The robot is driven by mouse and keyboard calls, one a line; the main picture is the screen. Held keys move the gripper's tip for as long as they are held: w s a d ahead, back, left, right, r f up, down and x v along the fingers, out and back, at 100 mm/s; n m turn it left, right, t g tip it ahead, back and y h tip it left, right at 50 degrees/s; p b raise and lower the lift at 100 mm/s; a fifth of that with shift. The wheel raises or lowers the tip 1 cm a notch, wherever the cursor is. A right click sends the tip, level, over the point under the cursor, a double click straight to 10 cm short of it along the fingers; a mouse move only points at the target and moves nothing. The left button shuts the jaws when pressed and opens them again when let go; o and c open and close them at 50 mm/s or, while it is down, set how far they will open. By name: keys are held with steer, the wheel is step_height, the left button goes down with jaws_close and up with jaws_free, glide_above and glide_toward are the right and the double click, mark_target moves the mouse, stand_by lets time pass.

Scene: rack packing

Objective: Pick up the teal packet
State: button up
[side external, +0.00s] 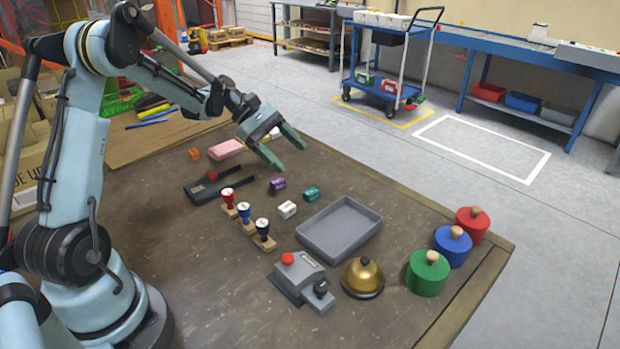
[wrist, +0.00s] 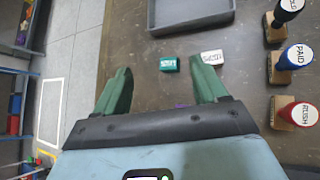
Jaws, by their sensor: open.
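The teal packet (side external: 311,194) is a small block lying on the brown table, left of the grey tray's far corner. In the wrist view the teal packet (wrist: 169,63) shows between and slightly beyond the fingertips, its white lettering visible. My gripper (side external: 290,156) is open and empty, with green fingers, held above the table and apart from the packet. In the wrist view my gripper (wrist: 162,70) has its right fingertip near the white packet (wrist: 212,57) in the picture. The purple packet (side external: 277,185) is mostly hidden behind the gripper body in the wrist view.
The grey tray (side external: 304,231) lies close by. Several stamps (side external: 245,214) stand to the left. A grey device (side external: 301,279), a brass bell (side external: 362,278) and green, blue and red knobbed cylinders (side external: 428,272) stand nearer the front. A black stapler-like object (side external: 210,188) lies further left.

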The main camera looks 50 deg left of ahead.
steer(key=a+f+n+h, duration=0.1)
steer(key=a, duration=0.1)
steer(key=a+f+n+h, duration=0.1)
steer(key=f, duration=0.1)
steer(key=s+a+f+n, duration=0.1)
steer(key=a, duration=0.1)
steer(key=shift+a+f+t+h, duration=0.3)
steer(key=shift+a+f+h, duration=0.05)
steer(key=shift+h, duration=0.05)
steer(key=shift+s+a+f+n, duration=0.25)
steer(key=shift+a+f+n, duration=0.05)
steer(key=shift+f+n, duration=0.1)
glide_toward(308, 191)
steer(key=x, duration=0.3)
steer(key=shift+w+d+f, duration=0.1)
steer(key=shift+d+f, duration=0.05)
steer(key=shift+f, duration=0.3)
steer(key=shift+r+x, duration=0.15)
steer(key=shift+x, duration=1.2)
steer(key=shift+r+x, duration=0.15)
steer(key=shift+x, duration=1.25)
steer(key=shift+w+d, duration=0.1)
steer(key=c, duration=1.1)
steer(key=shift+c, duration=0.2)
